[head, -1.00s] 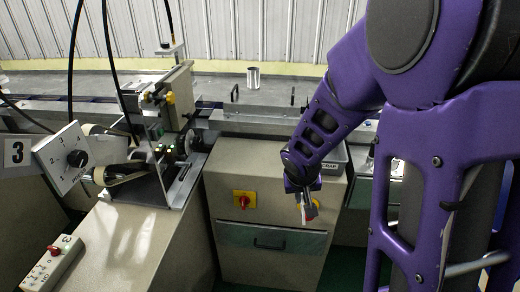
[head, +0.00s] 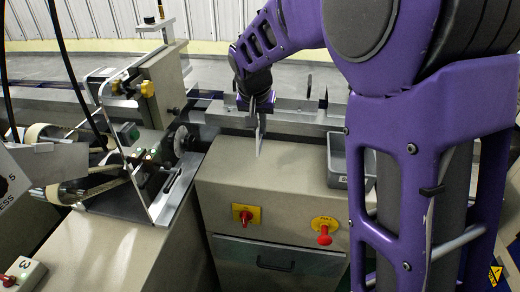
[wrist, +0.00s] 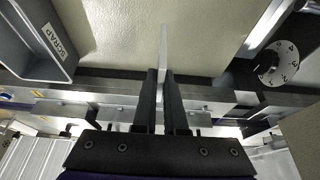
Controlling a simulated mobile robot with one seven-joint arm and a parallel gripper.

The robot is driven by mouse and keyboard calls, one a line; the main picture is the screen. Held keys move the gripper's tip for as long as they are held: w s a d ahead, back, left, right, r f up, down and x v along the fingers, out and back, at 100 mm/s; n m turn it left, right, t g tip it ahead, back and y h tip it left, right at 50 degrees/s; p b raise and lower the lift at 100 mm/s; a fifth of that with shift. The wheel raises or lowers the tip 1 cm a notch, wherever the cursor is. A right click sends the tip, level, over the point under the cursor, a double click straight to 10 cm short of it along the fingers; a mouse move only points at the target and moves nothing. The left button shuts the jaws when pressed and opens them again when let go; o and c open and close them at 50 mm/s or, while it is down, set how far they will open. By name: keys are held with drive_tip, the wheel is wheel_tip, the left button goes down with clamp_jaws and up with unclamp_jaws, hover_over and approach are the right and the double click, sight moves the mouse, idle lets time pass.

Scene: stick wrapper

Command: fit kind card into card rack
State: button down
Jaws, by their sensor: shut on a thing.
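My gripper (head: 258,118) is shut on a thin pale card (head: 259,143), which hangs down edge-on from the fingers. It is over the back part of the beige cabinet top, by the long metal rail. In the wrist view my gripper (wrist: 161,74) has its two dark fingers close together, with the card (wrist: 163,45) seen as a narrow strip beyond the tips. The card's printed face does not show. I cannot tell for sure which part is the card rack; small metal plates (head: 290,108) stand along the rail near the gripper.
A grey bin (head: 338,163) marked SCRAP in the wrist view sits on the cabinet top (head: 275,170) at the right. The wrapping machine (head: 160,95) with its dial stands to the left. A yellow-plated switch (head: 246,214) and a red knob (head: 323,236) are on the cabinet front.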

sight(259, 145)
drive_tip(key=shift+f+b, duration=0.4)
drive_tip(key=shift+f, duration=2.6)
drive_tip(key=shift+f, duration=0.2)
drive_tip(key=c, duration=1)
unclamp_jaws()
drive_tip(key=shift+r, duration=0.1)
